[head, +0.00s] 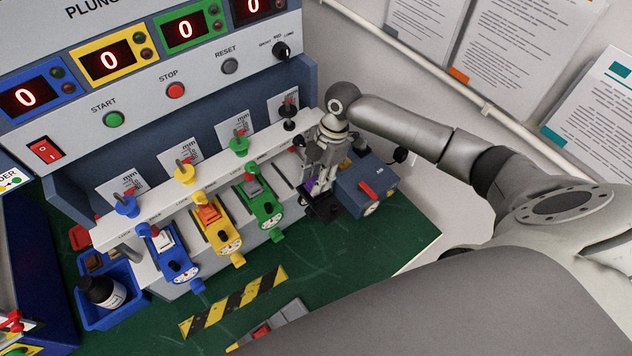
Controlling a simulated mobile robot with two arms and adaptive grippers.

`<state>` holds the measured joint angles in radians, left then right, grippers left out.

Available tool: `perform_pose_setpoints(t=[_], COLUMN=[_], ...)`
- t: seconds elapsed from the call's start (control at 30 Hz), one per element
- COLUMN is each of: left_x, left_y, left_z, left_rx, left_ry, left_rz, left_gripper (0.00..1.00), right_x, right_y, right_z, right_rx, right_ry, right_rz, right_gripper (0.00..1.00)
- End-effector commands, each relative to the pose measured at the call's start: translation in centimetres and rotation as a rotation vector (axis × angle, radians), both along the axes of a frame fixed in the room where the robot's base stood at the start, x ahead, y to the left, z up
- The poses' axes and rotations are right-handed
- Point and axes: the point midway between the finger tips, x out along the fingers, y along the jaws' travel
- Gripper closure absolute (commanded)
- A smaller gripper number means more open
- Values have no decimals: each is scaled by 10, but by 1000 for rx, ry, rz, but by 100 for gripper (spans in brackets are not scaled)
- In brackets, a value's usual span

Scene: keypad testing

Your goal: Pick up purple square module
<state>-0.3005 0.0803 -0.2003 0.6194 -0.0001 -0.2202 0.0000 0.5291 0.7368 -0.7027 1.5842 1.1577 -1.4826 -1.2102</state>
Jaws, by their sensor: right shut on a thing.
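My right gripper points down at the right end of the row of test stations and is shut on the module. The fingers hide most of the module. A black plate (324,210) lies just below and in front of the fingertips; I cannot tell whether the module touches it. My left gripper is not in view.
Blue (175,262), yellow (219,233) and green (261,203) stations stand to the left. A grey-blue box with a red switch (366,188) is close on the right. A blue bin (118,300) holds a dark bottle.

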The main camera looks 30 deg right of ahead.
Motion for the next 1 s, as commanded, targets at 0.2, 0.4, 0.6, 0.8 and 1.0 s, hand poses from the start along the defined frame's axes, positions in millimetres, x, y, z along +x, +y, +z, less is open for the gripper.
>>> perform_pose_setpoints(t=[0.2,0.4,0.6,0.8,1.0], left_x=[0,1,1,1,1], left_y=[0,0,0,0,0], left_z=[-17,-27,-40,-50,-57], left_rx=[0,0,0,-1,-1], left_ry=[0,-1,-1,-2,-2], left_rz=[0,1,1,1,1], left_gripper=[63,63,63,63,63], right_x=[-10,-33,-63,-96,-121], right_y=[1,6,11,17,23], right_z=[25,52,77,92,105], right_rx=[-1,-2,-2,-3,-1], right_ry=[-3,-5,-4,-3,-2], right_rz=[3,4,3,4,2], right_gripper=[92,92,92,92,92])
